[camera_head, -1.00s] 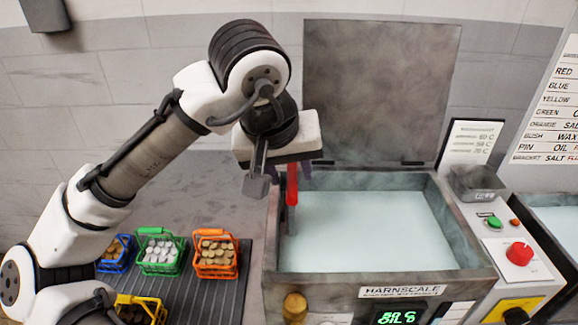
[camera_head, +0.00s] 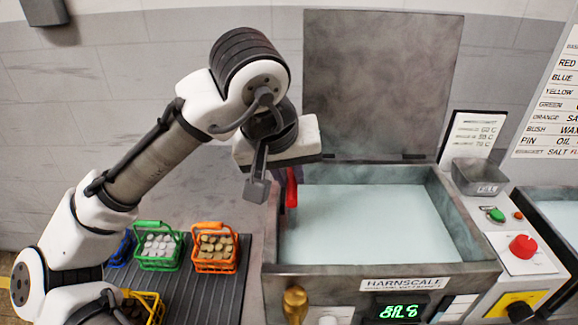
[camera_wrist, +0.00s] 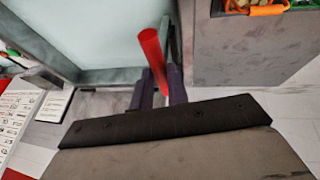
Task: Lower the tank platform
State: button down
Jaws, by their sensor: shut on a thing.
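The open tank (camera_head: 280,225), labelled HARNSCALE, holds pale liquid (camera_head: 375,225). A red handle (camera_head: 291,188) stands upright inside its left wall, near the rear left corner. My gripper (camera_head: 287,173) is above the left rim and shut on the red handle. In the wrist view the red handle (camera_wrist: 151,55) rises from between the dark purple fingers of my gripper (camera_wrist: 160,95). The tank rim (camera_wrist: 40,55) is on the left there. No platform shows through the liquid.
The tank's lid (camera_head: 380,85) stands open behind it. Green (camera_head: 157,258) and orange (camera_head: 215,266) baskets of small parts stand left of the tank on a ribbed mat. A control panel with a red knob (camera_head: 522,247) is at the right.

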jog(key=shift+f, duration=0.75)
jog(key=shift+r, duration=0.1)
jog(key=c, duration=1.4)
grip_release()
jog(key=shift+o, duration=0.2)
jog(key=shift+r, duration=0.15)
jog(key=b+v, duration=0.1)
jog(key=v, duration=1.2)
jog(key=shift+r, duration=0.3)
jog(key=shift+s, duration=0.15)
